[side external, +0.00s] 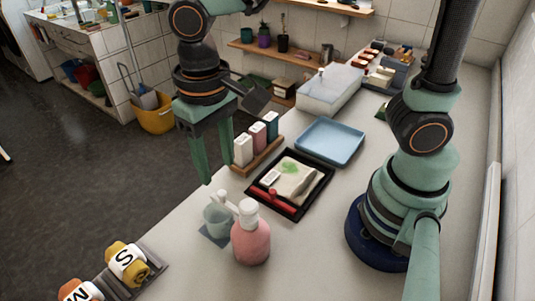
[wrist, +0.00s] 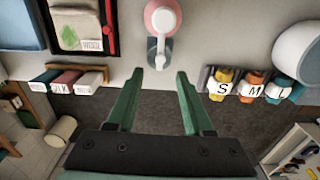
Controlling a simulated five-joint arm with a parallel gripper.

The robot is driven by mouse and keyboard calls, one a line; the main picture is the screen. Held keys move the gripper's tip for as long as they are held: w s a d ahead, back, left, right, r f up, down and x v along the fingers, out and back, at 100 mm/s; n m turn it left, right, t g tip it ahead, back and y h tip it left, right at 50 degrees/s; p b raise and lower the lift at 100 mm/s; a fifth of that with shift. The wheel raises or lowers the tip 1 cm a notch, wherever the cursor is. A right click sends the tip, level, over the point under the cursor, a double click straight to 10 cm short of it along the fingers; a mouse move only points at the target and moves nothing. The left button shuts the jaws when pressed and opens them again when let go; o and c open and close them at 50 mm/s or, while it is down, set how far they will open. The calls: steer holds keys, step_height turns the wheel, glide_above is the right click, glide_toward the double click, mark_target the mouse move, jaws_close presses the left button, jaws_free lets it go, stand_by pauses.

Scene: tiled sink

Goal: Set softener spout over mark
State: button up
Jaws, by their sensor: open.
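The softener looks to be the pink bottle (side external: 251,243) with a white pump head (side external: 248,209), standing upright on the counter. I cannot tell whether this square is the mark. My gripper (side external: 212,170) is open and empty, with fingers pointing down near the counter's front edge, behind the bottle. It also shows in the wrist view (wrist: 159,74).
A black tray (side external: 262,200) holds a green-stained cloth and a red-handled tool. Behind it are a boxed rack (side external: 258,160) and a blue tray (side external: 330,142). Bare counter (side external: 310,245) lies right of the pink bottle.

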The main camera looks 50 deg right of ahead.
mark_target(222, 192)
step_height(222, 192, up, 6)
steer(key=shift+f, duration=0.15)
stand_by(0.3)
steer(key=w+d+t, duration=0.1)
steer(key=d+t, duration=0.4)
steer(key=d, duration=1.4)
steer(key=shift+w+r+t, duration=0.15)
steer(key=shift+r+t, duration=0.1)
steer(key=shift+t, duration=0.05)
